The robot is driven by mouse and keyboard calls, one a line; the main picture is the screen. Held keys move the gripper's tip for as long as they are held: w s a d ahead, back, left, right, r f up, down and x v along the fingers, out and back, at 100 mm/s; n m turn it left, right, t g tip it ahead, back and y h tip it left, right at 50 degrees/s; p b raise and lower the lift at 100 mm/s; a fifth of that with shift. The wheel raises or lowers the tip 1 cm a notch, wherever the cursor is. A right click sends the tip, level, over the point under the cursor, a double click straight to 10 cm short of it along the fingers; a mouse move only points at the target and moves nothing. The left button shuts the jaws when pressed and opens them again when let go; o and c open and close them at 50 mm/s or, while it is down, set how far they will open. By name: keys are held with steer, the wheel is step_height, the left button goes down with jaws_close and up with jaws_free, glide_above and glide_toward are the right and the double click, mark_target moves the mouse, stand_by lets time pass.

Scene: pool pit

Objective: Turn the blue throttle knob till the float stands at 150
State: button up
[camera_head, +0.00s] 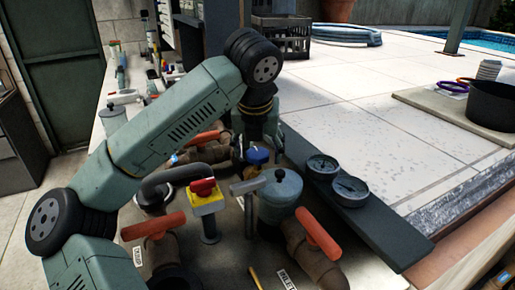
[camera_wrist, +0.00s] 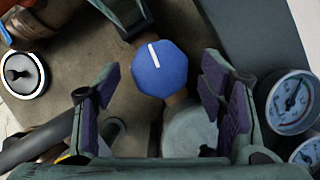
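The blue throttle knob (camera_wrist: 159,72) is a faceted round cap with a white pointer line, seen from above in the wrist view. The line tilts slightly left of straight up. In the head view the knob (camera_head: 257,156) shows below the end of my arm. My gripper (camera_wrist: 160,68) is open, with one purple-padded finger on each side of the knob and clear gaps between. In the head view my gripper (camera_head: 262,135) is above the knob, its fingers hard to make out. I cannot make out the float or its scale in either view.
Two round gauges (camera_head: 322,166) (camera_head: 350,190) sit on a dark ledge to the right. Paving beyond is mostly clear.

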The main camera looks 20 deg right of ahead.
steer(key=c, duration=1.1)
steer(key=shift+a+f+m+h+b, duration=0.1)
steer(key=shift+m+h+b, duration=0.2)
steer(key=shift+m+b, duration=0.4)
steer(key=shift+w+a+m+g+h+b, duration=0.1)
steer(key=shift+m+g+h+b, duration=0.3)
steer(key=shift+m, duration=0.7)
steer(key=shift+w+a+m+g+h, duration=0.1)
steer(key=shift+m+g+h, duration=0.25)
steer(key=shift+m, duration=0.95)
steer(key=shift+w+m+g+h, duration=0.1)
steer(key=shift+m+g+h, duration=0.25)
steer(key=shift+m, duration=0.95)
